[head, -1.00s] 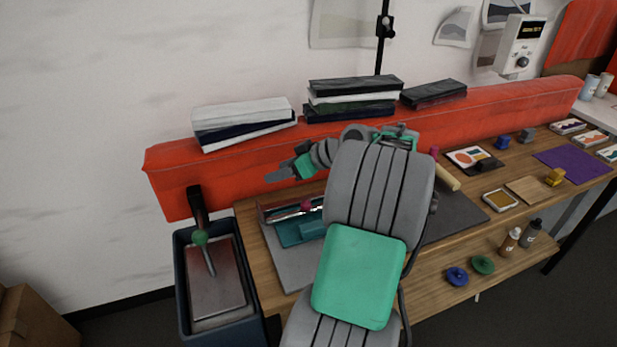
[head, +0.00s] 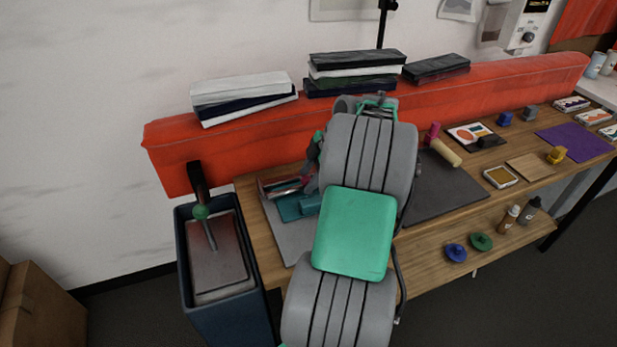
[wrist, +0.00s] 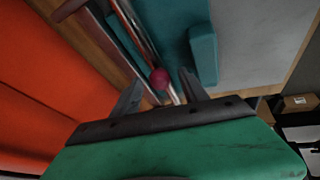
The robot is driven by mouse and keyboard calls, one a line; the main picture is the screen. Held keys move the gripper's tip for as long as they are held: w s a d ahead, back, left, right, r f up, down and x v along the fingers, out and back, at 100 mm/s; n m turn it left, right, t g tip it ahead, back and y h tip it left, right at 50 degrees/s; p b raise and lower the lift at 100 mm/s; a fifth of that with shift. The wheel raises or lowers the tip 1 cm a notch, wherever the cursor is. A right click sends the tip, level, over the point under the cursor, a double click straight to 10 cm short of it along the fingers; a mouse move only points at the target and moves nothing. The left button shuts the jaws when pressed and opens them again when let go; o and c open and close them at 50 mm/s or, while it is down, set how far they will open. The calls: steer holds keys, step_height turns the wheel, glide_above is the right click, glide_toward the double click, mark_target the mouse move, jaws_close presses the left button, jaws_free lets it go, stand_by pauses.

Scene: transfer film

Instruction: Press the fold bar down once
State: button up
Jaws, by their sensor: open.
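The fold bar (head: 283,188) is a thin metal and reddish bar along the back of a teal folding device (head: 295,208), left of my arm in the head view. In the wrist view the bar (wrist: 137,30) runs down toward my gripper, with a round magenta knob (wrist: 160,78) on it. My gripper (wrist: 160,90) is open, and the knob appears between its two fingers. I cannot tell whether the fingers touch it. In the head view my arm hides the right part of the device and most of my gripper.
A red padded backrest (head: 225,141) runs behind the wooden bench, with stacked books (head: 355,70) on top. A grey mat (head: 450,185) and a wooden roller (head: 445,152) lie right of my arm.

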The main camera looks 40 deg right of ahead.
steer(key=shift+f, duration=0.1)
steer(key=shift+c, duration=0.2)
jaws_close()
steer(key=shift+w, duration=0.1)
stand_by(1.1)
